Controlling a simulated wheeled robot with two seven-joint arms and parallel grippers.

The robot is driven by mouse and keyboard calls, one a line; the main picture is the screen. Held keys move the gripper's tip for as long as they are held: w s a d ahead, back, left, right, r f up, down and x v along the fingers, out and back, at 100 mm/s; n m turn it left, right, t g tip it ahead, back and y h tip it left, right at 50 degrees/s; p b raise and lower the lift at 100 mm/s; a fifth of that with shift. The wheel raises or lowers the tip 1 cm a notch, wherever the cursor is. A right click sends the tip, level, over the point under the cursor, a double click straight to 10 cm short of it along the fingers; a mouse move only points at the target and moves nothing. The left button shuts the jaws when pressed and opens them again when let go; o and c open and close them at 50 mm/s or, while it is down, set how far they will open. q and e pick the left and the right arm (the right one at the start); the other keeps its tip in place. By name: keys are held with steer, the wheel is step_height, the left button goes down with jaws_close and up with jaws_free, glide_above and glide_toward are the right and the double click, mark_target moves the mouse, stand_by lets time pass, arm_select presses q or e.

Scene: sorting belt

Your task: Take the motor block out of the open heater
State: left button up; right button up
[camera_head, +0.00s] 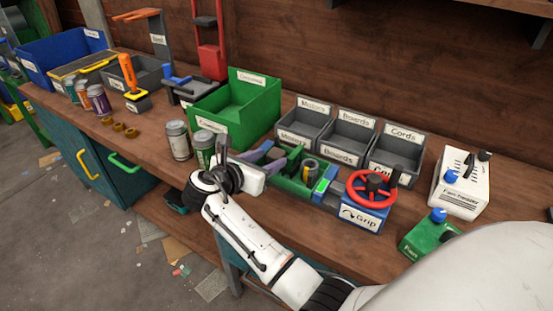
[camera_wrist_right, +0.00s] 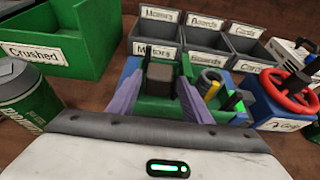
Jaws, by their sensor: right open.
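The open heater is a low green housing (camera_head: 296,184) in front of the grey bins in the head view; it also shows in the wrist view (camera_wrist_right: 150,107). The motor block (camera_wrist_right: 160,76), a dark brown block, stands up in the housing in the wrist view. My right gripper (camera_head: 271,157) reaches over the housing's left part. In the wrist view its two purple fingers (camera_wrist_right: 158,90) are open, one on each side of the block. I cannot tell whether they touch it. In the head view the block is hard to make out. My left gripper is not in view.
A grey coil part (camera_head: 309,171) sits right of the block. A red wheel on a blue Grip box (camera_head: 364,217) stands to the right. Grey labelled bins (camera_head: 337,157) are behind. A green Crushed bin (camera_wrist_right: 70,58) and cans (camera_head: 178,141) are to the left.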

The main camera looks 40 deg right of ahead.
steer(key=x, duration=0.2)
steer(key=shift+d+f, duration=0.2)
steer(key=shift+d, duration=0.05)
steer(key=shift+f, duration=0.1)
steer(key=c, duration=1.1)
steer(key=shift+o, duration=0.2)
